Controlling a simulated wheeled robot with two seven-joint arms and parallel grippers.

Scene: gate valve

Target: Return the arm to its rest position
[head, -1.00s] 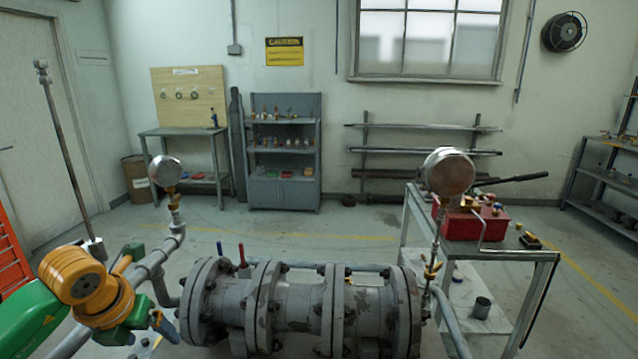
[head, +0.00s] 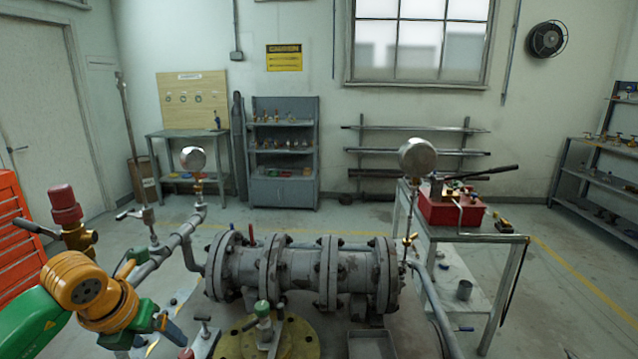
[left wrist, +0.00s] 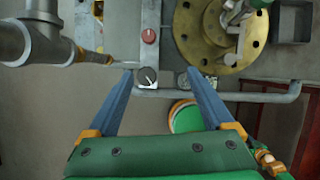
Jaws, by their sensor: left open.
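My left arm comes in from the lower left of the head view, with green and orange links. Its left gripper (head: 172,330) shows there only partly, as a blue finger at the bottom. In the left wrist view the two blue fingers of the left gripper (left wrist: 160,82) are spread wide, and nothing is held between them. They hang above a grey pipe (left wrist: 225,97), a small dial (left wrist: 146,78) and a green-topped round thing (left wrist: 187,120). My right gripper is in neither view.
A grey flanged pipe assembly (head: 300,272) runs across the middle. A brass-coloured flange (head: 300,340) lies in front. Two round gauges stand up, one left (head: 193,159) and one right (head: 417,157). A metal cart (head: 475,238) carries a red box (head: 450,206). A red cabinet (head: 18,235) is at left.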

